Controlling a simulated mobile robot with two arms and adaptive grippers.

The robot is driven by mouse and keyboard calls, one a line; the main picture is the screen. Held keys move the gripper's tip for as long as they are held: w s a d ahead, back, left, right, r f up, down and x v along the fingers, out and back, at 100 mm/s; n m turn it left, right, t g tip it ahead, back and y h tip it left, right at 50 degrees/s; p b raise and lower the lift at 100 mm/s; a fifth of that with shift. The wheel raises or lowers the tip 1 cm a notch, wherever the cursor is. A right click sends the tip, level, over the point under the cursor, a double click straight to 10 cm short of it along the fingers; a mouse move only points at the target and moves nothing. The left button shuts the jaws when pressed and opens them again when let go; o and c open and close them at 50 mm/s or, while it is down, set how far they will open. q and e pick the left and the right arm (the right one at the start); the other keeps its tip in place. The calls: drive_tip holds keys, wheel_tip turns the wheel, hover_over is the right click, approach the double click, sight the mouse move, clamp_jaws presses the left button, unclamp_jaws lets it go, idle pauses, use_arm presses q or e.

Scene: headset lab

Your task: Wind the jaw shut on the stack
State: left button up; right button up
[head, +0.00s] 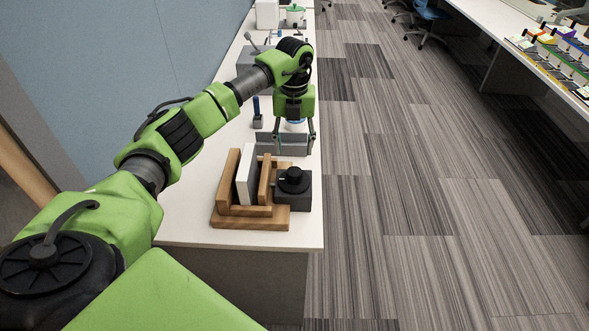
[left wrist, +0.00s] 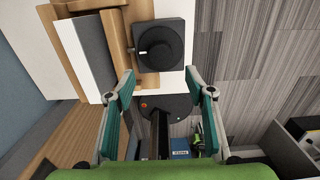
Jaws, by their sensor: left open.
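A wooden vise stands on the white counter, with its base (head: 250,219) at the front. A pale upright stack (head: 246,174) stands between its left wooden wall (head: 228,180) and its wooden jaw (head: 265,180). The stack also shows in the left wrist view (left wrist: 72,50); I cannot tell whether the jaw touches it. A round black knob (head: 294,180) sits on a dark grey box (head: 299,201) at the vise's right; the left wrist view shows a white mark on the knob (left wrist: 160,46). My left gripper (head: 294,146) is open and empty, beyond the knob and apart from it.
A grey tray (head: 282,146) lies behind the vise, below my gripper. A blue-handled item (head: 257,110) stands left of it. More equipment, including a green-lidded pot (head: 295,14), stands farther back. The counter's right edge is close to the box, with open carpeted floor (head: 410,190) beyond.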

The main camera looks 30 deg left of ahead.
sight(294, 171)
use_arm(q)
wheel_tip(294, 171, down, 10)
drive_tip(key=shift+f+p, duration=0.2)
drive_tip(key=shift+p, duration=1)
drive_tip(key=c, duration=1.1)
